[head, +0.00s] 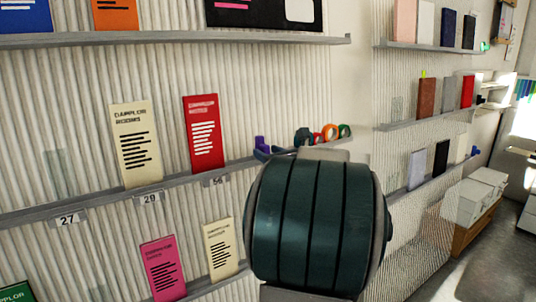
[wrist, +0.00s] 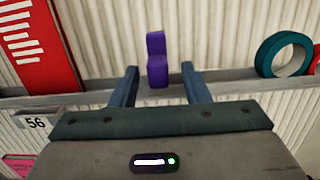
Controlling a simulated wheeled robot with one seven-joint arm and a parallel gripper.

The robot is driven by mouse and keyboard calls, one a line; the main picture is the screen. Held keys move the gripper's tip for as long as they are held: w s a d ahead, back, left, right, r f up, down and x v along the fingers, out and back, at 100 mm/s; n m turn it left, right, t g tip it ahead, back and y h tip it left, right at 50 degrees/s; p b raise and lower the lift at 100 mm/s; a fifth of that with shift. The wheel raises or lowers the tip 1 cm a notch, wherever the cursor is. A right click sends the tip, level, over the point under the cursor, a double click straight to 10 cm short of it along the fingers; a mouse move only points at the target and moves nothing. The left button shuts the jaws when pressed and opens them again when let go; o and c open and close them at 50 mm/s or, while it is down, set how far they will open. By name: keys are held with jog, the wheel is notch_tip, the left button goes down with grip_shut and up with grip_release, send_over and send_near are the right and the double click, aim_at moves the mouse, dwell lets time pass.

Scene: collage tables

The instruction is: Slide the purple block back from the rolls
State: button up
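The purple block (wrist: 157,62) stands upright on the narrow grey shelf in the wrist view, with a notched, stepped shape. It also shows in the head view (head: 262,143), just left of my arm. My gripper (wrist: 159,72) is open, its two blue fingers reaching towards the shelf on either side of the block. Gaps show on both sides, and I cannot tell how deep the block lies between the fingers. The rolls stand to the block's right: a teal roll (wrist: 283,54) in the wrist view, with red, orange (head: 330,132) and green rolls in the head view.
A red leaflet (head: 204,134) and a cream leaflet (head: 135,145) stand left of the block on the same shelf (wrist: 225,76). A number 56 label (wrist: 37,122) hangs on its front edge. Ribbed wall panel backs the shelf. Shelf space between block and teal roll is clear.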

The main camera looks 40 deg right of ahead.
jog(key=s+a+b, duration=0.2)
jog(key=s, duration=1.1)
jog(key=shift+s+a, duration=0.2)
jog(key=shift+s, duration=0.1)
jog(key=w+a+f+n+g+y, duration=0.3)
jog(key=a+f+n+y, duration=0.15)
jog(key=a+n, duration=0.4)
jog(key=w+a+f+n+g+y, duration=0.25)
jog(key=a+f+n+g, duration=0.2)
jog(key=a, duration=0.75)
jog(key=s+a+f+n+g+h, duration=0.2)
jog(key=s+a+f+n, duration=0.3)
jog(key=n, duration=0.7)
jog(key=s+a+f+n+g+h+p, duration=0.1)
jog(key=s+a+f+n+g, duration=0.4)
jog(key=a+n, duration=0.3)
jog(key=f+n, duration=0.1)
jog(key=n, duration=0.3)
jog(key=shift+s+f+n+h+p, duration=0.2)
jog(key=shift+f+n+h+p, duration=0.1)
jog(key=shift+f+n+h, duration=0.1)
